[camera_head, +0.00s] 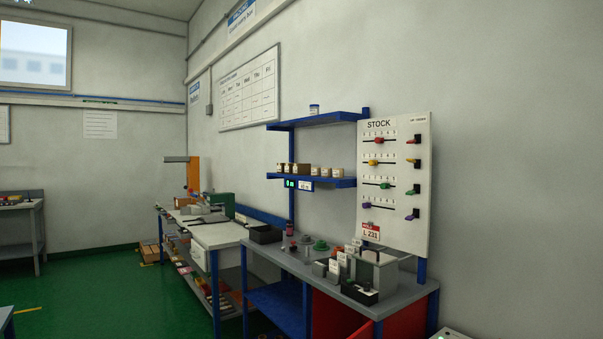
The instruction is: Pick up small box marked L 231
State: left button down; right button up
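A small red-and-white face marked L 231 (371,232) shows at the lower left of the STOCK board (395,180), above the back of the right workbench (392,298). I cannot tell whether it is a box standing in front of the board or a label fixed to it. A grey box-like holder (378,272) stands on the bench just below it. Neither of my grippers is in view.
Small white-faced items (336,266) and a black tray (359,293) crowd the bench front. A blue shelf (325,182) with several small boxes hangs left of the board. Another bench (222,236) stands further left. Green floor (120,300) is open at the left.

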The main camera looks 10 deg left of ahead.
aim_at(298, 168)
jog(key=i+j+u, duration=0.6)
jog(key=i+u, duration=0.15)
jog(key=i, duration=0.2)
jog(key=i+j+u, duration=0.2)
jog(key=i, duration=0.45)
jog(key=i+u, duration=0.2)
jog(key=i, duration=0.45)
jog(key=i+z, duration=0.4)
jog(key=i+j+z, duration=0.15)
jog(key=z, duration=0.2)
jog(key=i+j+z, duration=0.25)
jog(key=z, duration=0.15)
jog(key=i+j+z, duration=0.15)
jog(key=z, duration=0.2)
jog(key=i+j+z, duration=0.1)
jog(key=j+z, duration=0.25)
jog(key=i+j+z, duration=0.1)
jog(key=z, duration=0.25)
